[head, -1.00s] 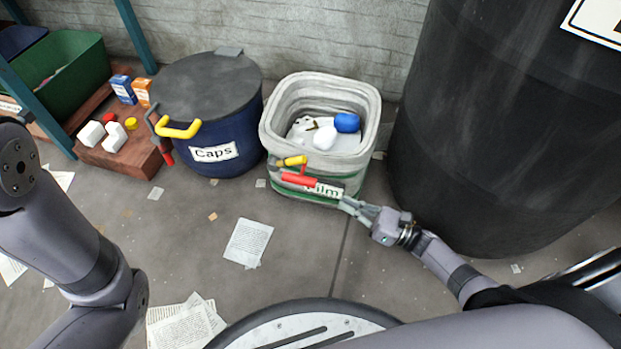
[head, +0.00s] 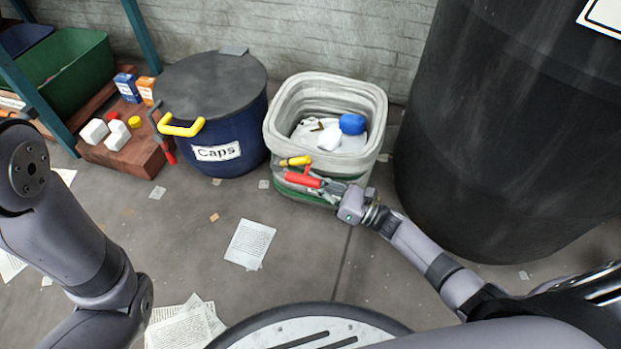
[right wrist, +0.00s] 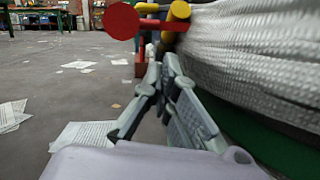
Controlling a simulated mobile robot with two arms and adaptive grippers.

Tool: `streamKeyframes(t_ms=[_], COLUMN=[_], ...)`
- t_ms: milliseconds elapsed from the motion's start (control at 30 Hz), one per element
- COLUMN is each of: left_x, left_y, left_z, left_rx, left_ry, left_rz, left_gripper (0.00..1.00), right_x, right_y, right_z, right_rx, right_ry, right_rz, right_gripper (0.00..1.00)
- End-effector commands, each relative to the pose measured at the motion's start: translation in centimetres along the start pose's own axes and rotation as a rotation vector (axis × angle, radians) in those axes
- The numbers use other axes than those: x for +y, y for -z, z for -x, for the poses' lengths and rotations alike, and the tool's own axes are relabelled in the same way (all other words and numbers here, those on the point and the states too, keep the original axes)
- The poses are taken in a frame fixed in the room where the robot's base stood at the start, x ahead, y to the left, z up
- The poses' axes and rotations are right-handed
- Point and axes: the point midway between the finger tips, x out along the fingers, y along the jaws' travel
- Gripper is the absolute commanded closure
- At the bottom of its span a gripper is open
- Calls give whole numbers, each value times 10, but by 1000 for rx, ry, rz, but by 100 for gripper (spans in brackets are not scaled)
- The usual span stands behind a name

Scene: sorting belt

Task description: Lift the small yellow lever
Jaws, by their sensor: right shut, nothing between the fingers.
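A small yellow lever (head: 296,161) sits on the front of the pale ribbed bin (head: 345,160), with a thicker red handle (head: 302,179) just below it. In the right wrist view, the yellow part (right wrist: 178,11) and the round red end (right wrist: 121,20) show at the top, beside the bin wall. My right gripper (head: 326,188) is at the bin's front, just right of the red handle and below the yellow lever. Its fingers (right wrist: 163,72) are shut with nothing between them. I cannot tell whether they touch the handle. Only my left arm shows, without its gripper.
A blue Caps bin (head: 228,120) with a larger yellow handle (head: 182,127) stands to the left. A big black barrel (head: 480,130) stands close on the right. Papers (head: 249,244) lie on the otherwise open floor.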

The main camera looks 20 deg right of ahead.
Motion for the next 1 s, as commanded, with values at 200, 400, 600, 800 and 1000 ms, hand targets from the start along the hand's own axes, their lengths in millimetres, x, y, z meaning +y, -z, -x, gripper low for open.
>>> streamKeyframes(t_ms=[200, 400, 600, 800, 1000], left_x=[0, 1, 1, -2, -6], left_y=[1, 3, 5, 1, -9], left_z=[2, 2, 1, -12, -28], left_rx=[1, 4, 10, 12, 1], left_ry=[0, -1, -3, -5, 0], left_rz=[0, 0, -1, -1, 0], left_gripper=[60, 60, 60, 60, 60], right_x=[0, 0, 0, 2, 3], right_y=[-13, -15, -15, -22, -30], right_z=[-13, -15, -15, -17, -19], right_rx=[-1, 0, 0, 32, 103], right_ry=[-1, 0, 0, 3, 13], right_rz=[0, -1, -1, 3, 14], right_gripper=[100, 100, 100, 100, 100])
